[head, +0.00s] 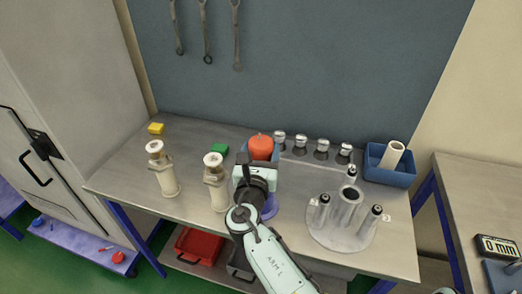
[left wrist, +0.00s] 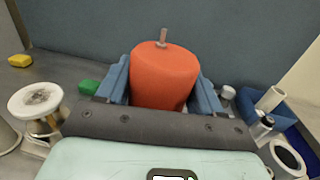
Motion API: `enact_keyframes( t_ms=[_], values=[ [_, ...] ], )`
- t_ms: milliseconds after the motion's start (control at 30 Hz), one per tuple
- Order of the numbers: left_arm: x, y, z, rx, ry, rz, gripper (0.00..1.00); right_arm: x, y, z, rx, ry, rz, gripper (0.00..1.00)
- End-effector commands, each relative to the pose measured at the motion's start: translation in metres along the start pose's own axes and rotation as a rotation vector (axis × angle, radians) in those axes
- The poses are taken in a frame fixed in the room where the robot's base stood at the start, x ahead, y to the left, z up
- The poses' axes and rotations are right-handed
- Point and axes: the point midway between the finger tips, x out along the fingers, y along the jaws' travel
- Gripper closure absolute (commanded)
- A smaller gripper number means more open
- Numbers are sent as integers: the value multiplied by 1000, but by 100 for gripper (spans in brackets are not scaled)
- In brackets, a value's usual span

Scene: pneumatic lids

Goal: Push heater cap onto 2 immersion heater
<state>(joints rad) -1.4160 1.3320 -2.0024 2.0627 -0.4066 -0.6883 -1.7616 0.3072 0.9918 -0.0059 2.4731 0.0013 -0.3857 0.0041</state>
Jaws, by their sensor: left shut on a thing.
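My left gripper (head: 261,160) is shut on an orange-red rounded cap (head: 260,147), held above the back middle of the bench. In the left wrist view the cap (left wrist: 165,78) sits upright between the two blue fingers, with a short metal pin on top. A round grey base (head: 335,237) stands to the right of my gripper on the bench. It carries several metal cylinders, including a wide hollow one (head: 347,205) and slimmer dark-topped ones with small tags. The tag numbers are too small to read surely. My right gripper is not in view.
Two cream cylindrical fittings (head: 162,170) (head: 216,183) stand on the left of the bench. Several silver-topped knobs (head: 300,142) line the back. A blue bin (head: 388,175) with a white cylinder stands at the back right. Yellow (head: 156,128) and green (head: 219,148) blocks lie behind.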

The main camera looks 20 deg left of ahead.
Motion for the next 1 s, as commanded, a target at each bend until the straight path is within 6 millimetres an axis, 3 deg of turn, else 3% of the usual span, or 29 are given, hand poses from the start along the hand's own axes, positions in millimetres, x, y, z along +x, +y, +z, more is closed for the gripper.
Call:
enact_keyframes(
  t_ms=[1000],
  values=[
    [0, 0, -23, 0, -1, 0, 63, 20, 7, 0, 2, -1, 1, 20]
  ],
)
